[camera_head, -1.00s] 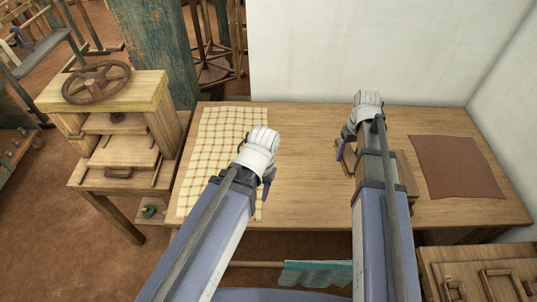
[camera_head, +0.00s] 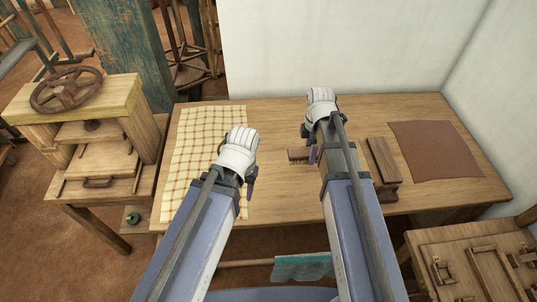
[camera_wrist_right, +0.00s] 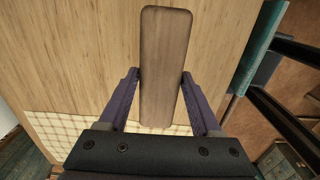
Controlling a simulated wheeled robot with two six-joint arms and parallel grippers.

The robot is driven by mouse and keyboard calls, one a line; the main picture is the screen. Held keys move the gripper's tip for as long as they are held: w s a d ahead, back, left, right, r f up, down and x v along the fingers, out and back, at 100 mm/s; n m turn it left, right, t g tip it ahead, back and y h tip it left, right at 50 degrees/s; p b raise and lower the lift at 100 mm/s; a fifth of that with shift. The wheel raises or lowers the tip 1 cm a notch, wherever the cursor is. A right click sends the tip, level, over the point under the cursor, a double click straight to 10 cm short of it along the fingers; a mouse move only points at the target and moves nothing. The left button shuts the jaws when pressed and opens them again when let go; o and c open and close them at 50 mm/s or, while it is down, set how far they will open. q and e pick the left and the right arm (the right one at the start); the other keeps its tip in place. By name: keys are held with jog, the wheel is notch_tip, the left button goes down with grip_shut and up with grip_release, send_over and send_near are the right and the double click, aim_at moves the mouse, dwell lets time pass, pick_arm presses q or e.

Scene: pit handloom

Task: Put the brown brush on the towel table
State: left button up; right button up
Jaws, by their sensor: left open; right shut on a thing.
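The brown brush (camera_head: 299,155) has a wooden back and bristles below. My right gripper (camera_head: 313,153) is shut on it, over the middle of the wooden table. In the right wrist view the brush's smooth back (camera_wrist_right: 165,65) lies between the two purple fingers (camera_wrist_right: 161,82). I cannot tell if its bristles touch the table. The towel table (camera_head: 270,185) is the wooden table with a checked cream towel (camera_head: 205,145) spread on its left part. My left gripper (camera_head: 250,188) is open and empty, near the towel's right edge.
A brown wooden block (camera_head: 382,165) and a flat reddish-brown cloth (camera_head: 433,150) lie on the table's right side. A wooden press with a wheel (camera_head: 75,125) stands at the left. A white wall (camera_head: 330,45) rises behind. The table is bare between towel and brush.

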aim_at(243, 213)
pick_arm(q)
jog(key=shift+f+b, duration=5)
pick_arm(e)
jog(key=shift+f, duration=5.05)
pick_arm(q)
jog(key=shift+f, duration=0.2)
pick_arm(e)
jog(key=shift+f, duration=0.2)
jog(key=o, duration=1.4)
jog(key=shift+r, duration=0.1)
pick_arm(q)
jog(key=shift+r, duration=0.1)
pick_arm(e)
jog(key=shift+o, duration=0.2)
notch_tip(243, 213, up, 12)
jog(key=p, duration=1.2)
jog(key=shift+r, duration=0.2)
pick_arm(q)
notch_tip(243, 213, up, 12)
pick_arm(e)
jog(key=s+a+m+h, duration=0.1)
jog(key=s+a+m, duration=0.9)
jog(key=s+m, duration=0.4)
jog(key=shift+s+a+m, duration=0.15)
jog(key=shift+a+m, duration=0.05)
jog(key=shift+m, duration=0.1)
